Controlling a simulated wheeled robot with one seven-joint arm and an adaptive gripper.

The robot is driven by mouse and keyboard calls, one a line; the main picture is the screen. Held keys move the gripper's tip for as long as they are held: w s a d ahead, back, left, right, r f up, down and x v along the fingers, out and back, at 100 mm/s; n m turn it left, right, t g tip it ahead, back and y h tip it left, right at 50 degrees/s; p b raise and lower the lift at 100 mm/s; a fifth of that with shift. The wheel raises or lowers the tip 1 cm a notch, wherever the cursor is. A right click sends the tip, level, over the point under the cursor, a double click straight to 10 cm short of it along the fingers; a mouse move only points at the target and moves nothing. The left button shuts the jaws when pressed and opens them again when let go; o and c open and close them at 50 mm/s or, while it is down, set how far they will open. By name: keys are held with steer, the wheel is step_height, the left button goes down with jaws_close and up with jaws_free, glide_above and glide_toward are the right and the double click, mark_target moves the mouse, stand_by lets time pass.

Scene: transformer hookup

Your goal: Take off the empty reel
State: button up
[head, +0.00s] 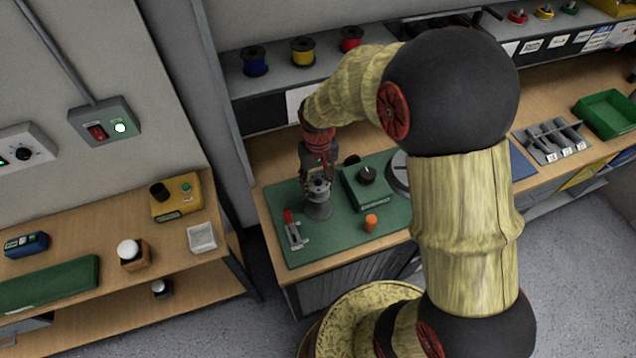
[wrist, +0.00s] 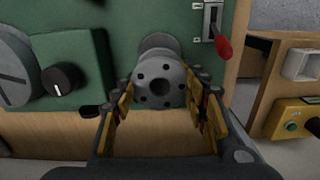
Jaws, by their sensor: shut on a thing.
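The empty reel (head: 318,209) is a bare grey spool on the green mat (head: 340,236). In the wrist view its round flange with a centre hole and several smaller holes (wrist: 160,86) shows between my fingers, with no wire on it. My gripper (head: 318,184) comes down on the reel from above and is shut on it; it also shows in the wrist view (wrist: 165,92). The reel's lower end still appears to be at the mat. What holds it underneath is hidden.
Beside the reel are a green box with a black knob (head: 367,184), a red-handled lever switch (head: 293,233) and an orange cylinder (head: 371,223). Blue, yellow and red wire spools (head: 303,52) stand on the shelf behind. A wooden side bench (head: 90,247) stands left, across a gap.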

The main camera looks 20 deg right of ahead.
steer(key=shift+r+p, duration=1.25)
steer(key=shift+r, duration=0.8)
steer(key=shift+f, duration=0.1)
